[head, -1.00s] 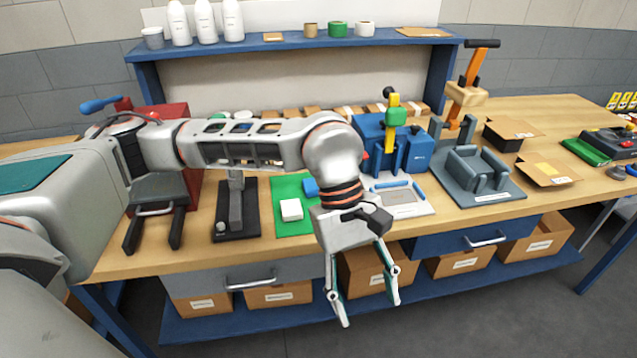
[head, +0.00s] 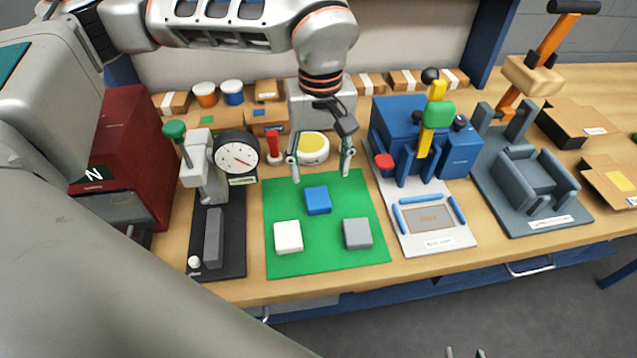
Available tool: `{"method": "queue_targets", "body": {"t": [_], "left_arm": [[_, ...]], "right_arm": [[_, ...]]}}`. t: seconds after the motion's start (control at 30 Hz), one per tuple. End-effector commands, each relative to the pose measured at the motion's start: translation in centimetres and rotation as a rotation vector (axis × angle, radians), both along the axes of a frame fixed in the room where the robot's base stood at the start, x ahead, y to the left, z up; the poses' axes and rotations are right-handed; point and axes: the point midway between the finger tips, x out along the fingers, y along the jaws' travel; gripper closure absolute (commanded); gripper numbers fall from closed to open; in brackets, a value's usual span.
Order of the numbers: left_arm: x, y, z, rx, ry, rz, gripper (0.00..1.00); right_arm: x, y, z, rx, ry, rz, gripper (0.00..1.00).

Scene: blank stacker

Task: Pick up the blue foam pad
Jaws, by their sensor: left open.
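The blue foam pad (head: 318,200) is a small square block lying flat on a green mat (head: 345,192), near the mat's middle. A white pad (head: 288,237) lies in front of it to the left. A grey pad (head: 357,233) lies in front of it to the right. My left gripper (head: 321,176) is open and empty, pointing down just behind the blue pad in the picture. Its fingers stand apart and show nothing between them but background. Only two small dark tips, apparently of my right gripper (head: 465,353), show at the bottom edge.
Left of the mat is a black-based dial gauge stand (head: 237,157) with a green knob. Right is a blue press (head: 400,130) with a yellow lever. A yellow-topped round container (head: 313,148) and a red-handled stamp (head: 273,147) stand behind the mat.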

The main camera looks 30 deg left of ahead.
Motion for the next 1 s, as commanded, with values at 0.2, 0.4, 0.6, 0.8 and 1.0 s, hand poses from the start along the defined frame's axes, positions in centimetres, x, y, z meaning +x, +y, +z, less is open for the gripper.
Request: {"method": "queue_targets", "body": {"t": [0.2, 0.4, 0.6, 0.8, 1.0], "left_arm": [[0.0, 0.1, -2.0, 0.000, 0.003, -0.001, 0.46], [0.1, 0.6, -4.1, 0.000, 0.004, 0.001, 0.46], [0.2, 1.0, -6.9, 0.000, 0.004, 0.001, 0.46], [0.3, 0.9, -7.8, 0.000, 0.000, 0.000, 0.46], [0.3, 0.9, -7.8, 0.000, 0.000, 0.000, 0.56]], "right_arm": [[-0.3, -0.1, -0.3, -0.004, 0.007, 0.002, 0.60], [-0.5, -0.2, -0.1, -0.006, 0.010, 0.003, 0.60], [-0.3, -0.2, 0.3, -0.004, 0.004, 0.002, 0.60], [0.0, -0.1, 0.6, -0.003, -0.002, 0.002, 0.60], [0.0, -0.1, 0.7, -0.002, -0.004, 0.001, 0.60]]}}
